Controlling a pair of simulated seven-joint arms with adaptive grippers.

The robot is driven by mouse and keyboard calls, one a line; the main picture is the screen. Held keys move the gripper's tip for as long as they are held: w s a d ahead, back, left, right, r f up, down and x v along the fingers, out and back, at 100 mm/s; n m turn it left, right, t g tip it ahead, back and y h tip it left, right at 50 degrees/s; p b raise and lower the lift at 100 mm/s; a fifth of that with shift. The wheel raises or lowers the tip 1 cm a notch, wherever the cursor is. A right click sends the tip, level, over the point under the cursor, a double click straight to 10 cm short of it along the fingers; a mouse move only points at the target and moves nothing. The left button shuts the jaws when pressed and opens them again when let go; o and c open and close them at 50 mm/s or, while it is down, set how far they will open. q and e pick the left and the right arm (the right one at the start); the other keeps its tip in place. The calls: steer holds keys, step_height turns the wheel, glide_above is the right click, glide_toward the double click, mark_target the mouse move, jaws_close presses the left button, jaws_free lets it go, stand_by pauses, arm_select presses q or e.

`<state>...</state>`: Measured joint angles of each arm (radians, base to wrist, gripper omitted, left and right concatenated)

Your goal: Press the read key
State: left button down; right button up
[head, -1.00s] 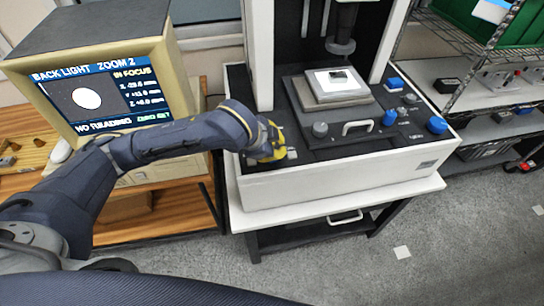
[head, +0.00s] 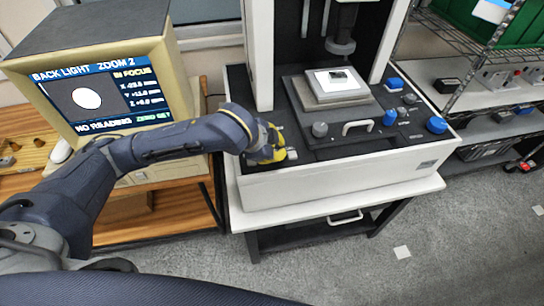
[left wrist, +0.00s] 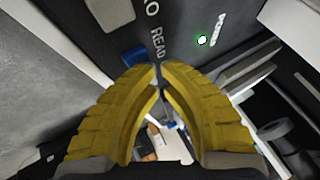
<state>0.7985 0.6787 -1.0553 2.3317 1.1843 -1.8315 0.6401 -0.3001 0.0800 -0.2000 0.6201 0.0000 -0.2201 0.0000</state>
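My left gripper (head: 281,146) is at the front left corner of the machine's black deck, its yellow fingers pointing down at the panel. In the left wrist view the two yellow fingertips (left wrist: 159,68) are together with nothing between them. A blue key (left wrist: 135,53) shows just beyond the fingertips, partly hidden by one finger, next to the white word READ. I cannot tell whether the fingers touch it. In the head view the gripper hides this key. My right gripper is not in view.
The stage (head: 337,87) carries a small dark part on a light plate. A grey knob (head: 320,129), a silver handle (head: 357,127) and blue knobs (head: 437,125) stand along the deck. A green light (left wrist: 202,40) glows on the panel. A wire rack (head: 480,65) stands right.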

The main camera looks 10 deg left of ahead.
arm_select(q)
steer(key=shift+f, duration=0.2)
steer(key=shift+r, duration=0.25)
stand_by(0.5)
steer(key=shift+r, duration=0.55)
steer(key=shift+r, duration=0.1)
steer(key=shift+r, duration=2.45)
